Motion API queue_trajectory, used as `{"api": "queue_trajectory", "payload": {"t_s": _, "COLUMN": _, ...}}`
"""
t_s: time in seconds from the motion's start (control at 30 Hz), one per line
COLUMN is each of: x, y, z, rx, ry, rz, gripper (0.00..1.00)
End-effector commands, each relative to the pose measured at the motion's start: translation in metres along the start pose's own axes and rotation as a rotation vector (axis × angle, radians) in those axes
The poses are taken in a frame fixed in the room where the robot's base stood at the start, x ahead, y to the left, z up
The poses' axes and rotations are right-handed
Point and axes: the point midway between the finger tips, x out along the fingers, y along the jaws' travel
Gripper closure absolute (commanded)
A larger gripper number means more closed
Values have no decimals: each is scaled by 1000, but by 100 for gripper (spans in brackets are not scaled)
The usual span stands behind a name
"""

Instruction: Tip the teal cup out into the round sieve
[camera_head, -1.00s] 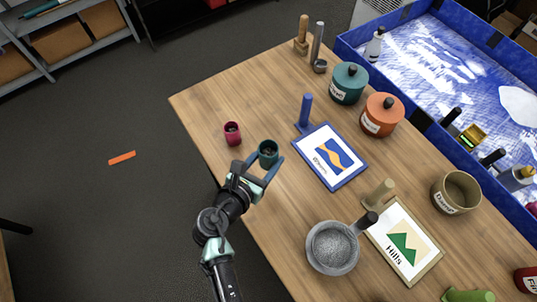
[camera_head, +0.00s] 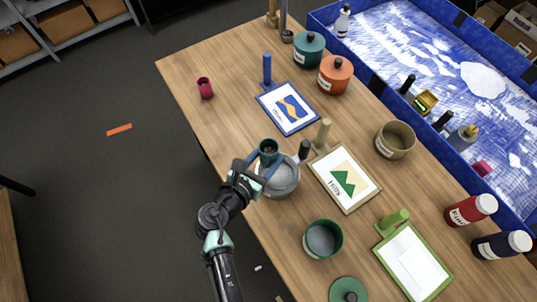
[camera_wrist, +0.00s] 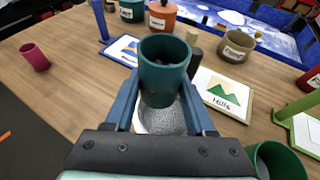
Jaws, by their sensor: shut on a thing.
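My gripper (camera_head: 263,163) is shut on the teal cup (camera_head: 268,150), which is upright. In the wrist view the teal cup (camera_wrist: 164,72) sits between the two blue fingers (camera_wrist: 162,108), with its open top showing and some dark content inside. The round sieve (camera_head: 283,180) is a grey mesh bowl with a dark handle (camera_head: 304,150). The cup is over the far left part of the sieve in the head view and hides part of it. In the wrist view the sieve's mesh (camera_wrist: 165,122) shows below and behind the cup.
A framed hills card (camera_head: 345,177) lies right of the sieve. A green pot (camera_head: 322,239) stands nearer, with a green lid (camera_head: 348,291) beside it. A crimson cup (camera_head: 205,88) stands at the far left. A beige bowl (camera_head: 395,140) and a blue-walled tray (camera_head: 375,88) are to the right.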

Motion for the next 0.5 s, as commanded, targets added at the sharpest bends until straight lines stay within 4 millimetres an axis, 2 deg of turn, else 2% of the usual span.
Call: {"api": "queue_trajectory", "payload": {"t_s": 0.5, "x": 9, "y": 0, "z": -22, "rx": -1, "ry": 0, "rz": -1, "gripper": 100}}
